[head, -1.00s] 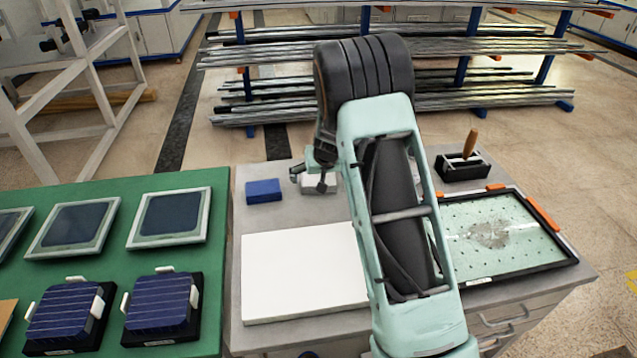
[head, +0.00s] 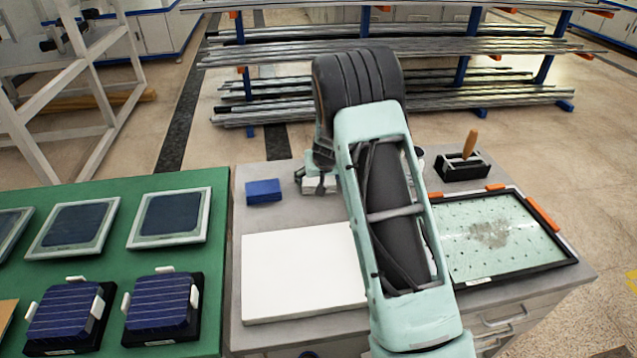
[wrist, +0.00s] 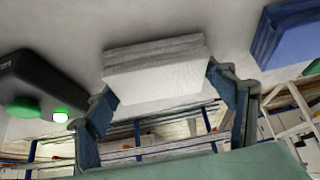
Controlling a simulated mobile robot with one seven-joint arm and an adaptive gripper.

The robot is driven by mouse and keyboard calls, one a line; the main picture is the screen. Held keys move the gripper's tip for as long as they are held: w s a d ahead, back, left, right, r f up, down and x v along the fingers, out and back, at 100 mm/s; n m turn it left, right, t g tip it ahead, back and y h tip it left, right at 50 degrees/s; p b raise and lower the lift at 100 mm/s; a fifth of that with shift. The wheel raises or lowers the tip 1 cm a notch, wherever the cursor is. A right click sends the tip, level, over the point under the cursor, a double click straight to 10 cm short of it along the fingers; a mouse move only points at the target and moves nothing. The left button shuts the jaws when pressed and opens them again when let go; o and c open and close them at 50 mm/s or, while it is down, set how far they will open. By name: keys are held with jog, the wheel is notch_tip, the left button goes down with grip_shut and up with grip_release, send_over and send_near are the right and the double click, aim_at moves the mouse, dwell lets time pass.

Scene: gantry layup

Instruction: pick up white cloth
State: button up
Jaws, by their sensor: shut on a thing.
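The white cloth (wrist: 155,72) is a folded white block in the wrist view. It sits between the two fingers of my gripper (wrist: 165,90), which are shut on its sides. In the head view the white cloth (head: 318,186) shows only in part at the back of the grey table, left of my arm. I cannot tell whether the cloth is clear of the tabletop.
A blue folded cloth (head: 264,191) lies left of the white one. A white board (head: 300,272) covers the table's front left. A framed perforated glass panel (head: 492,235) and a black holder with a wooden handle (head: 463,165) are right. A black box with green buttons (wrist: 35,85) is near my gripper.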

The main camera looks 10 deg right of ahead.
aim_at(319, 179)
jog(key=shift+r, duration=0.6)
notch_tip(319, 179, up, 2)
jog(key=shift+s+r, duration=0.1)
jog(key=shift+r, duration=0.1)
jog(key=s+r, duration=0.9)
jog(key=s, duration=0.4)
jog(key=shift+s+r+b, duration=0.2)
jog(key=shift+s+b, duration=0.2)
jog(key=shift+d, duration=0.1)
